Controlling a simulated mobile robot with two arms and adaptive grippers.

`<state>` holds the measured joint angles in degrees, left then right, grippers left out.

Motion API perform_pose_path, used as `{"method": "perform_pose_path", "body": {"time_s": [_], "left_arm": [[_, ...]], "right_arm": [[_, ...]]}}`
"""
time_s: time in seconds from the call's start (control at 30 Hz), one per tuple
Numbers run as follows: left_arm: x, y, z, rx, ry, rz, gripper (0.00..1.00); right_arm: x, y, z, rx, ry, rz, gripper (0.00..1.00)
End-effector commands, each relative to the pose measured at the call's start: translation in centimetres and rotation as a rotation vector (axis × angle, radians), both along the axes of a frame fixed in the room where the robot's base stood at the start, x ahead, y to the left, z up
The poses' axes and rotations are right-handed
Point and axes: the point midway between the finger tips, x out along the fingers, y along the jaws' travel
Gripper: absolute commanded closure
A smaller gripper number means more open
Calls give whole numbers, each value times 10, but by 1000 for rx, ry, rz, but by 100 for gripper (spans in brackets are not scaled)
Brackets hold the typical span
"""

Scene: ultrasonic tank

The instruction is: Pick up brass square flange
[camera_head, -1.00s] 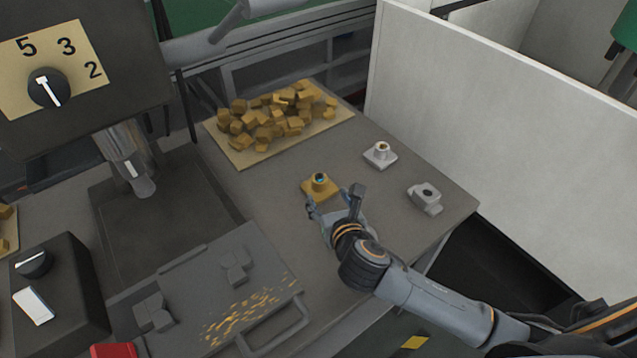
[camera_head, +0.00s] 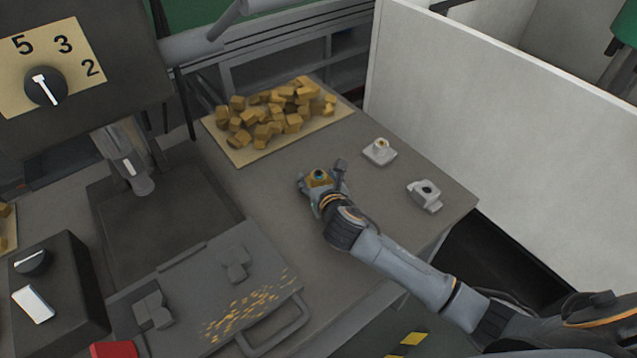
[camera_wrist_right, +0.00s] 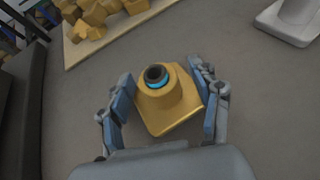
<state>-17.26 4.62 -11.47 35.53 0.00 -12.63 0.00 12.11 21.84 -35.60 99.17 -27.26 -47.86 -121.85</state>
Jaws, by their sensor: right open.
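The brass square flange (camera_head: 319,175) is a yellow square plate with a raised round hub and a dark bore with a blue ring. It lies on the grey table. In the right wrist view the flange (camera_wrist_right: 168,108) sits between the two blue-padded fingers. My right gripper (camera_head: 322,180) is open around it; the right wrist view shows the gripper (camera_wrist_right: 165,103) with a finger on each side of the plate. The left finger is very close to the plate; I cannot tell if it touches. The plate is turned slightly relative to the fingers. My left gripper is not in view.
A board (camera_head: 238,154) heaped with brass blocks lies behind. A pale square flange (camera_head: 379,152) and a grey block part (camera_head: 425,196) stand to the right. A machine with a dial (camera_head: 46,87) is at the left. A white partition (camera_head: 500,100) borders the right.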

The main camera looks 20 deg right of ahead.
Motion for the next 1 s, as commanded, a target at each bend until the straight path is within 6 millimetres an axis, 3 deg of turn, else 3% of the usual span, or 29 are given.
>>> {"method": "perform_pose_path", "body": {"time_s": [0.07,0.3,0.4,0.8,1.0], "left_arm": [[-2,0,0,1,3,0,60],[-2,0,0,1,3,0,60],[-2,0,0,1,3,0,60],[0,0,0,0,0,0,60],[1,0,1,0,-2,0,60]], "right_arm": [[0,0,0,0,0,0,37],[0,0,0,0,0,0,86],[0,0,0,0,0,0,100],[1,0,5,1,-7,1,100],[2,0,19,1,-10,1,100]]}}
